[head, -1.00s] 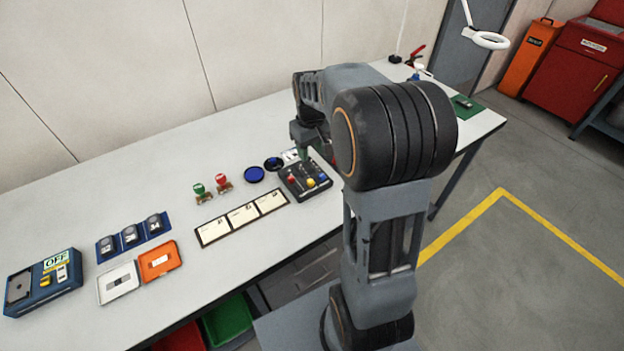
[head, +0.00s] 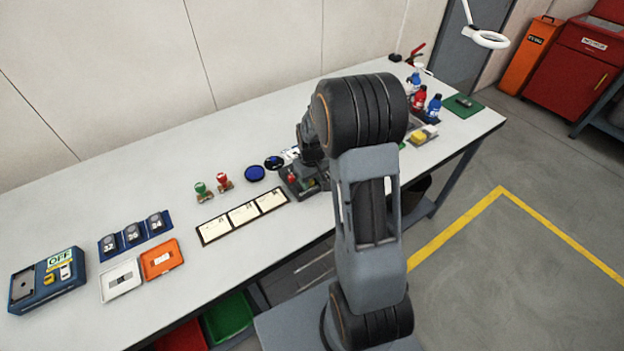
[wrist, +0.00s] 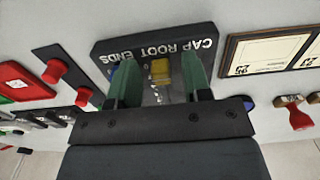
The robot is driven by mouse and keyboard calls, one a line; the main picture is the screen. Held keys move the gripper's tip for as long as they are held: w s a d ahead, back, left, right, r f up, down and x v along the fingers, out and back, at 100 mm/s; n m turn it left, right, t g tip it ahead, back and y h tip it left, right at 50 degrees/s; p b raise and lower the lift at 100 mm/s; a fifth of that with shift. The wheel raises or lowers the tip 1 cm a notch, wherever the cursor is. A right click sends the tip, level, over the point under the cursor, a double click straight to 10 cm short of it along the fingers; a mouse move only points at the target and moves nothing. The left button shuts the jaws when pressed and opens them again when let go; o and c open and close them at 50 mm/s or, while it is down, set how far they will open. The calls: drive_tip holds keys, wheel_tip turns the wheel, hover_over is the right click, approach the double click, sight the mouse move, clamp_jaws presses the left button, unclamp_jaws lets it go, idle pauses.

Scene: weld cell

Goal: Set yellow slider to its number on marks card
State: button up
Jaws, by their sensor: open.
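The black slider box (wrist: 115,48), lettered "CAP ROOT ENDS", lies under my gripper in the wrist view; it also shows on the bench in the head view (head: 298,189), partly behind my arm. The yellow slider (wrist: 160,70) sits between the two green fingers of my gripper (wrist: 157,82), which is open, with space on both sides. A blue knob shows partly by the left finger. The red knob (head: 291,177) shows in the head view. A small white card (head: 291,153) lies behind the box; I cannot tell whether it is the marks card, and no writing on it is readable.
A strip of framed cards (head: 243,216) lies left of the box. Bottles (head: 419,98) stand at the bench's right. The bench's back left is clear.

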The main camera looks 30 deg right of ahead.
clamp_jaws()
idle(0.5)
